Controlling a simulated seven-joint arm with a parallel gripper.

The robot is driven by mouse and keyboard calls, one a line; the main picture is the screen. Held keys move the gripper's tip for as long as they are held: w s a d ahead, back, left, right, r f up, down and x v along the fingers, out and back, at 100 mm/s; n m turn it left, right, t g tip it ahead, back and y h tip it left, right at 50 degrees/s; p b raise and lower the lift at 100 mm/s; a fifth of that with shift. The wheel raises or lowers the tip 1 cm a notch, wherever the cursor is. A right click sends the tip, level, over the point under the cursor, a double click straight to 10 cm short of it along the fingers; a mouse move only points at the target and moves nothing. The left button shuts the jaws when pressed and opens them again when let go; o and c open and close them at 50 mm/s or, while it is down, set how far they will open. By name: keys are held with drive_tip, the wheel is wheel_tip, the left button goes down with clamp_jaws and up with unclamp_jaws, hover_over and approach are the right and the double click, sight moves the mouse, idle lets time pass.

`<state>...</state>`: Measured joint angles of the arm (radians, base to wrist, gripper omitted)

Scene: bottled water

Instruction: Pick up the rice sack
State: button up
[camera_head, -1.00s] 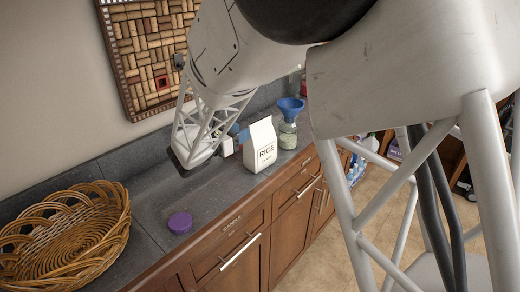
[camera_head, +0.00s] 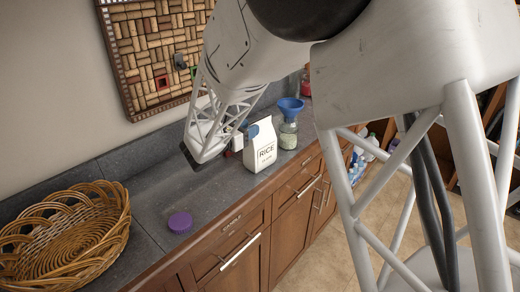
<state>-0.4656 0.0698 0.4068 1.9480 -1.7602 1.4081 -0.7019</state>
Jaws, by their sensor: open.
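The rice sack (camera_head: 264,152) is a white upright bag with a folded, peaked top and dark "RICE" lettering. It stands on the dark grey counter (camera_head: 207,190), near the front edge. My gripper (camera_head: 248,129) is at the sack's upper left side, with small blue parts that look like its fingertips. One blue part overlaps the sack's upper left edge in the picture. I cannot tell whether it touches. The gripper is open, and most of it is hidden behind my white lattice arm link.
A glass jar with pale contents (camera_head: 288,134) and a blue funnel (camera_head: 290,104) stand just right of the sack. A purple round lid (camera_head: 180,222) lies at the front left. A wicker basket (camera_head: 118,217) fills the left. A cork board (camera_head: 150,50) hangs behind. The counter between basket and sack is mostly clear.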

drive_tip(key=shift+x, duration=1.9)
clamp_jaws()
idle(0.4)
